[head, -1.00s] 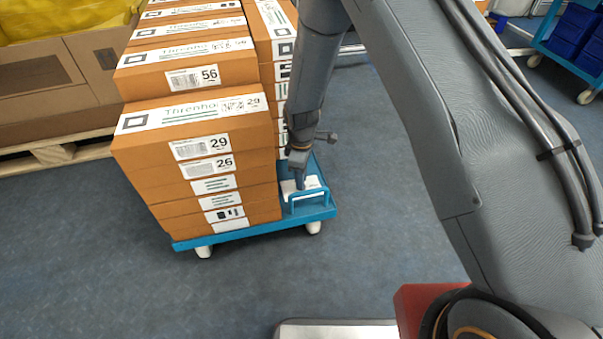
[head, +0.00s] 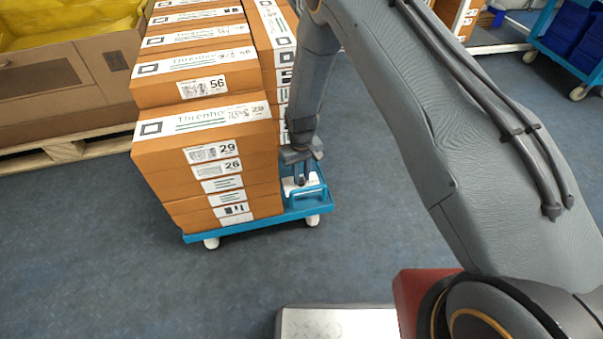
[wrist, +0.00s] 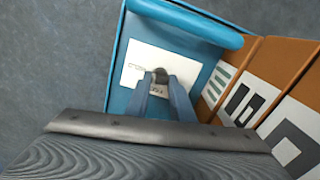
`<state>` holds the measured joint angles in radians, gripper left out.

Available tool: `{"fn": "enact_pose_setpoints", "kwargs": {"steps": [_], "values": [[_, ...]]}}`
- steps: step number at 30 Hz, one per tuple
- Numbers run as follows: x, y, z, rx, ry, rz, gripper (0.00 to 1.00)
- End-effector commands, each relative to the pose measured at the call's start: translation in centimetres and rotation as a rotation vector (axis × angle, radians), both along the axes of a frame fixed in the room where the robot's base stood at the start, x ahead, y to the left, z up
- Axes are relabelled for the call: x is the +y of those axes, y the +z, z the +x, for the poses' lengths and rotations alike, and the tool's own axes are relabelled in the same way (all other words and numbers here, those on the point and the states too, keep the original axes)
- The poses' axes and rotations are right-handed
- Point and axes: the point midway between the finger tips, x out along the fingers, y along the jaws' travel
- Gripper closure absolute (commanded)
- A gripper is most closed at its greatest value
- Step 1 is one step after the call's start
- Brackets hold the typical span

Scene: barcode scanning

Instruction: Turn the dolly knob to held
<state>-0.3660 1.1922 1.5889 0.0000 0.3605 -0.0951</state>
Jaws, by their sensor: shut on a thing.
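The blue dolly (head: 262,222) stands on the floor, loaded with stacked orange boxes. Its free corner carries a white plate (head: 290,186), which also shows in the wrist view (wrist: 135,70). A small dark knob (wrist: 160,75) sits on the plate, partly hidden between my fingertips. My gripper (head: 303,178) points down at the dolly's corner; in the wrist view (wrist: 163,88) its two fingers are shut on the knob. A small lettered label shows between the fingers, too small to read surely.
The orange box stack (head: 205,150) rises close beside my gripper. A blue handle bar (wrist: 185,20) runs along the dolly's edge near the plate. A pallet with a large carton (head: 75,90) stands at the left. Floor in front of the dolly is clear.

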Motion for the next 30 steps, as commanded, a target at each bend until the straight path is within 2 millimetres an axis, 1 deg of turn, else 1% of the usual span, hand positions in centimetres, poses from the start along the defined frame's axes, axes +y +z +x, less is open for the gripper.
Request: {"fn": "enact_pose_setpoints", "kwargs": {"steps": [6,11,28,29,30], "values": [[-0.04,0.09,0.01,0.0,-0.118,0.0,1.0],[-0.04,0.04,0.0,0.0,-0.169,0.0,1.0],[-0.04,-0.01,0.0,0.0,-0.199,0.0,1.0],[-0.04,-0.01,0.0,0.0,-0.198,0.0,0.76],[-0.04,-0.01,0.01,0.0,-0.198,0.0,0.69]]}}
